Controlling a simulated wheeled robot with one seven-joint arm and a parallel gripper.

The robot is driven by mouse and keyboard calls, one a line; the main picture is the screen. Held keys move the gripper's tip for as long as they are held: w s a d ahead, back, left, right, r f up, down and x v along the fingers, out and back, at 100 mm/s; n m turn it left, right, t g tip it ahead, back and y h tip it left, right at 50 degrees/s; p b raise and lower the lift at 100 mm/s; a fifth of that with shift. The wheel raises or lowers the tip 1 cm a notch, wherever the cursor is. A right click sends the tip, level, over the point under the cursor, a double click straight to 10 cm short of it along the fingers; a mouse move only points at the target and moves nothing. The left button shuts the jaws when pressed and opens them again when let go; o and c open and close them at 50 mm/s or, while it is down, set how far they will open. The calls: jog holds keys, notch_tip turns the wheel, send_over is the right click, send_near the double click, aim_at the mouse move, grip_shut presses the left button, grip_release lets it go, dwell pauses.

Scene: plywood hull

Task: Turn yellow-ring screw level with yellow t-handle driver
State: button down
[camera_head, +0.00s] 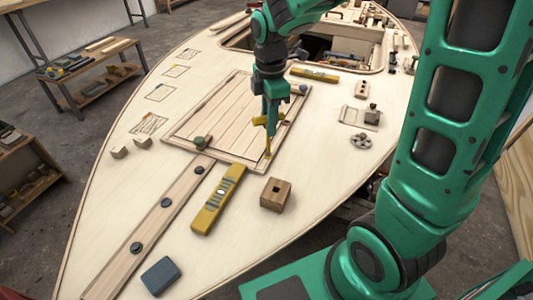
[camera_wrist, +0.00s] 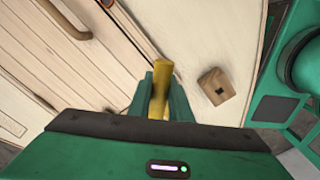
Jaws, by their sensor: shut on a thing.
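My gripper (camera_head: 270,112) is shut on the yellow t-handle driver (camera_head: 267,140), whose shaft points down at the near right corner of the framed plank panel (camera_head: 222,112). In the wrist view the driver's yellow handle (camera_wrist: 160,80) stands between my green fingers (camera_wrist: 159,95). The driver's tip seems to be at the panel's border by that corner. The yellow-ring screw cannot be made out; the driver's tip or its small size hides it.
A wooden block with a square hole (camera_head: 275,194) stands near the driver and shows in the wrist view (camera_wrist: 216,86). A yellow level (camera_head: 218,200), a blue-grey block (camera_head: 161,276) and a long strip with dark knobs (camera_head: 150,225) lie nearer. Another yellow level (camera_head: 314,75) lies behind.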

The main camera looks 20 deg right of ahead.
jog(key=n, duration=0.7)
jog(key=shift+w+n, duration=0.1)
jog(key=shift+n, duration=0.2)
jog(key=n, duration=0.3)
jog(key=shift+a, duration=0.1)
jog(key=n, duration=0.4)
